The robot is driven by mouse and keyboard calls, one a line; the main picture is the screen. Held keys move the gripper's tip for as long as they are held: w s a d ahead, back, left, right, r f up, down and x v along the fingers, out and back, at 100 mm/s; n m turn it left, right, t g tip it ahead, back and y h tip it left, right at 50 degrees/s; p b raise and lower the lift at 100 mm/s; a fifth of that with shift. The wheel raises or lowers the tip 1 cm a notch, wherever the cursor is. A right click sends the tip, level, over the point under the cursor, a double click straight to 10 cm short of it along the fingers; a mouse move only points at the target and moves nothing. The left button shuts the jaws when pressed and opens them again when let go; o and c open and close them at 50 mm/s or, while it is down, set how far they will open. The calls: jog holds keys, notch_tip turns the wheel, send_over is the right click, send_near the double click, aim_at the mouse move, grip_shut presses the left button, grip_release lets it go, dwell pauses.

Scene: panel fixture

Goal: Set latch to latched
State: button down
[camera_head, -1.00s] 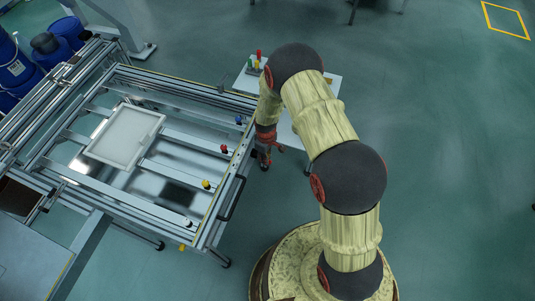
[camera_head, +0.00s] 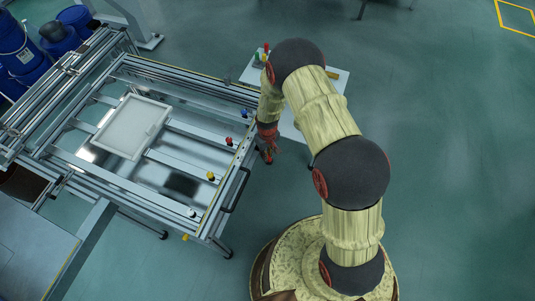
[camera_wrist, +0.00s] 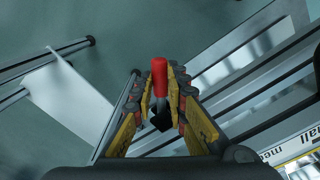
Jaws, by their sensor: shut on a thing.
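The latch shows in the wrist view as a red handle (camera_wrist: 159,72) with a dark lower part (camera_wrist: 161,116). My gripper (camera_wrist: 162,88) is closed around the red handle, with a yellow-and-dark finger on each side of it. The handle's upper end sticks out between the fingertips. In the head view my gripper (camera_head: 267,155) is low at the right edge of the panel fixture (camera_head: 222,192). The handle cannot be made out there. Whether the latch stands latched or unlatched cannot be told.
Blue (camera_head: 243,113), red (camera_head: 229,141), yellow (camera_head: 211,176) and white (camera_head: 192,212) knobs line the fixture's right side. A black bar handle (camera_head: 237,190) juts from its edge. A small white table (camera_head: 331,91) stands behind my arm. Open floor lies to the right.

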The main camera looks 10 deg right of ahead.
jog(key=c, duration=1.9)
grip_release()
jog(key=shift+o, duration=0.7)
jog(key=shift+r, duration=0.15)
notch_tip(320, 180, up, 12)
